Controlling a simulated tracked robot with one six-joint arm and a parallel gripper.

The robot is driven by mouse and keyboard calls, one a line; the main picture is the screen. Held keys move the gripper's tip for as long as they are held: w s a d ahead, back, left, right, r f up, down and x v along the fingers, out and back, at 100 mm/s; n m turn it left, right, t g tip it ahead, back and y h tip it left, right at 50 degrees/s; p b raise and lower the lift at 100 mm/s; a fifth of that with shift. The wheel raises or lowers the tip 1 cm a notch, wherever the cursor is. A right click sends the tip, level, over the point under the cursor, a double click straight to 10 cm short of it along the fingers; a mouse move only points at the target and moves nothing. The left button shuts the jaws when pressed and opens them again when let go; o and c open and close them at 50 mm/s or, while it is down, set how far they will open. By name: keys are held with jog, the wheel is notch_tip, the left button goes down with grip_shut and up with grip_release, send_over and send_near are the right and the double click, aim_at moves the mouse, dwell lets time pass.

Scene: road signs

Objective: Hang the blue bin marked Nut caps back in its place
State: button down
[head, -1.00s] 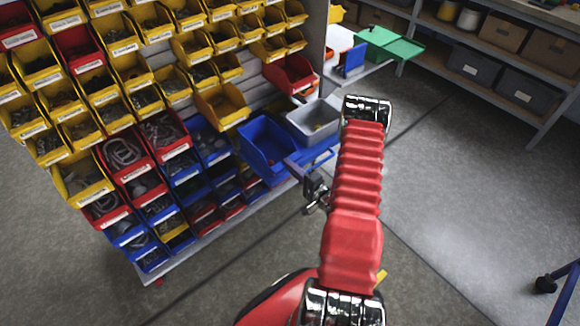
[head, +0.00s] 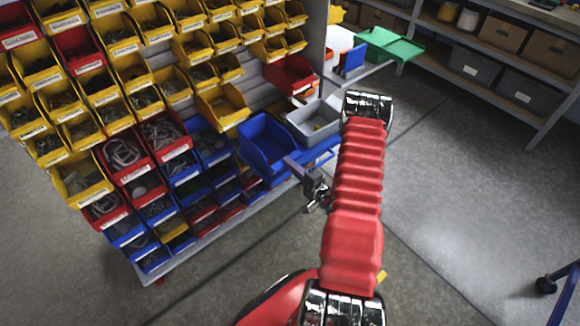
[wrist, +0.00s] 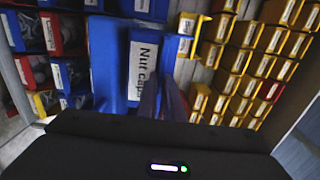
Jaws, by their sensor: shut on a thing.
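The blue bin marked Nut caps (head: 268,144) is at the lower right of the bin rack in the head view, in front of the rack. In the wrist view its label, reading "Nut caps" (wrist: 143,72), faces me and runs sideways. My gripper (head: 296,168) is shut on the bin's front edge; its fingers also show in the wrist view (wrist: 162,98). The bin looks empty from above. Whether its back touches the rack is hidden.
A grey bin (head: 314,122) sits right beside the blue bin, and a red bin (head: 291,75) hangs above. Yellow, red and blue bins fill the rack to the left. A green bin (head: 388,45) stands on a shelf behind. Open floor lies to the right.

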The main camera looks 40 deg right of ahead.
jog(key=shift+r, duration=0.8)
jog(key=shift+s, duration=0.1)
jog(key=s, duration=1.1)
jog(key=shift+s+d, duration=0.2)
jog(key=shift+s, duration=0.2)
dwell(0.6)
dwell(0.8)
